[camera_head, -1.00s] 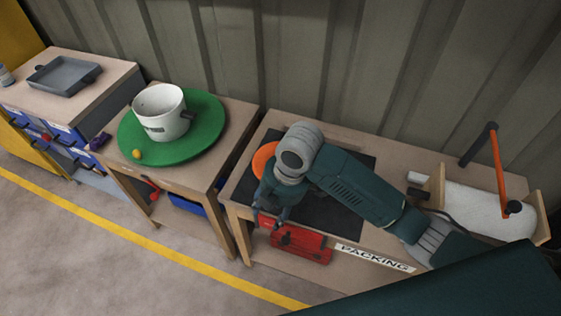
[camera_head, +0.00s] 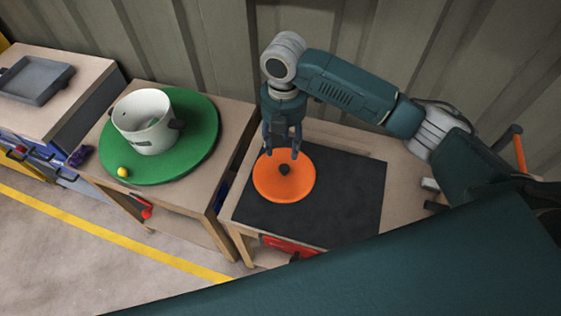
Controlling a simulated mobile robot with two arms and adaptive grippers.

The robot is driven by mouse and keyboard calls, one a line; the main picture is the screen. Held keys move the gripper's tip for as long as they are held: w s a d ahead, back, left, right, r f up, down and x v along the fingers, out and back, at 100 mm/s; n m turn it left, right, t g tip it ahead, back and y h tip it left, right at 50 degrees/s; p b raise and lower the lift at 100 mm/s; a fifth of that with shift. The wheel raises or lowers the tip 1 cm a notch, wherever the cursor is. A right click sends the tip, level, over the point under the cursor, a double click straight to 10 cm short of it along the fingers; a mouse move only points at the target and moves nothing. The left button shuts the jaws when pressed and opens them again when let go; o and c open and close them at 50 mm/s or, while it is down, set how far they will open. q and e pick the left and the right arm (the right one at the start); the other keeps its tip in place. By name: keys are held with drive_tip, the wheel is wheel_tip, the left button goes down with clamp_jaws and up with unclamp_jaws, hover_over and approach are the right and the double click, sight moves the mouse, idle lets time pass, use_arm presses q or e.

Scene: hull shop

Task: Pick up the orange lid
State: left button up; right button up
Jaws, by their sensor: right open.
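I cannot tell whether the fingertips touch the lid. My left gripper is not in view.
A white pot (camera_head: 143,126) stands on a green round board (camera_head: 192,155) on the table to the left, with a small yellow ball (camera_head: 123,172) beside it. A grey tray (camera_head: 35,79) is at far left. A red box (camera_head: 290,246) sits below the packing table's top.

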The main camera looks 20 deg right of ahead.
hover_over(284, 167)
drive_tip(key=f, duration=0.4)
drive_tip(key=shift+s+a+f, duration=0.1)
drive_tip(key=shift+s, duration=0.15)
drive_tip(key=shift+w+f, duration=0.1)
drive_tip(key=shift+f, duration=0.25)
wheel_tip(284, 167, down, 4)
drive_tip(key=shift+f+p, duration=0.2)
drive_tip(key=shift+p, duration=0.4)
drive_tip(key=shift+w+f, duration=0.1)
drive_tip(key=shift+f, duration=0.05)
drive_tip(key=c, duration=0.8)
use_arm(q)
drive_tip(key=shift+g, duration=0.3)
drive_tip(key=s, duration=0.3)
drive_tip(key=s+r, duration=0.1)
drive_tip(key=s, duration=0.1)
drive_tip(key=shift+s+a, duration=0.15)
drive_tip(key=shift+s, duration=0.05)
use_arm(e)
clamp_jaws()
